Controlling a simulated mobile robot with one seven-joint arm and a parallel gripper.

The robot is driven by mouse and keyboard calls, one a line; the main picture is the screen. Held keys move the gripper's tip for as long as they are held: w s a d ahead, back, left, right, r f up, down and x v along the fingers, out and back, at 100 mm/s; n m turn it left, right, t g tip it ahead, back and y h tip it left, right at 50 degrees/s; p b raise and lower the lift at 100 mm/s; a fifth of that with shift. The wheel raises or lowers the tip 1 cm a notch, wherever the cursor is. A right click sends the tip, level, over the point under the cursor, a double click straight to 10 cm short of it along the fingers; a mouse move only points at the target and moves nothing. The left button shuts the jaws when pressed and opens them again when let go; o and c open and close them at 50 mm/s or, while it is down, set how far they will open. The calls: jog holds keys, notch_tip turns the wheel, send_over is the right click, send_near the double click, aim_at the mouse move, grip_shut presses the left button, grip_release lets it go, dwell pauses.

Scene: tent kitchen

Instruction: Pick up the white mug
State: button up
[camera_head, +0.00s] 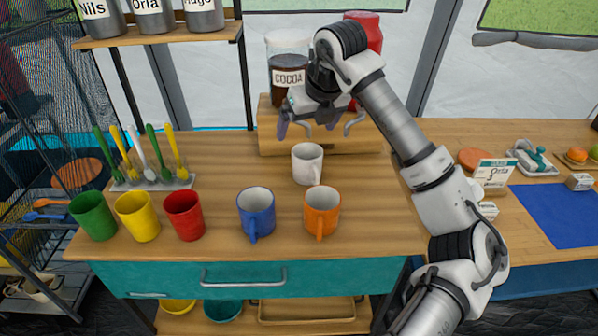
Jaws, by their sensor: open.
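The white mug (306,163) stands upright on the wooden counter, in front of the raised wooden shelf block. Its handle points toward the front. My gripper (318,128) is above and slightly behind the mug in the picture, with its fingers apart and nothing between them. I cannot tell the exact height of the fingers over the mug. The mug is fully in view and not touched by the gripper as far as I can see.
A blue mug (256,211) and an orange mug (321,212) stand in front of the white mug. Red (185,215), yellow (137,216) and green (93,215) cups are at left. A cocoa jar (288,80) and red canister (371,28) stand behind my gripper.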

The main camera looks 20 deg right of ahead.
jog(key=d, duration=0.3)
jog(key=h+p, duration=0.1)
send_near(309, 156)
jog(key=s, duration=0.2)
jog(key=s+a+f, duration=0.1)
jog(key=shift+s+m, duration=0.15)
jog(key=shift+m, duration=0.25)
jog(key=x, duration=0.1)
jog(key=p+x, duration=0.1)
jog(key=x, duration=0.1)
jog(key=p+x, duration=0.1)
jog(key=shift+w+a+f, duration=0.2)
jog(key=shift+w+a, duration=0.15)
jog(key=shift+w, duration=0.05)
jog(key=shift+w+f, duration=0.1)
jog(key=shift+f, duration=0.25)
jog(key=shift+c, duration=0.4)
jog(key=c, duration=1.2)
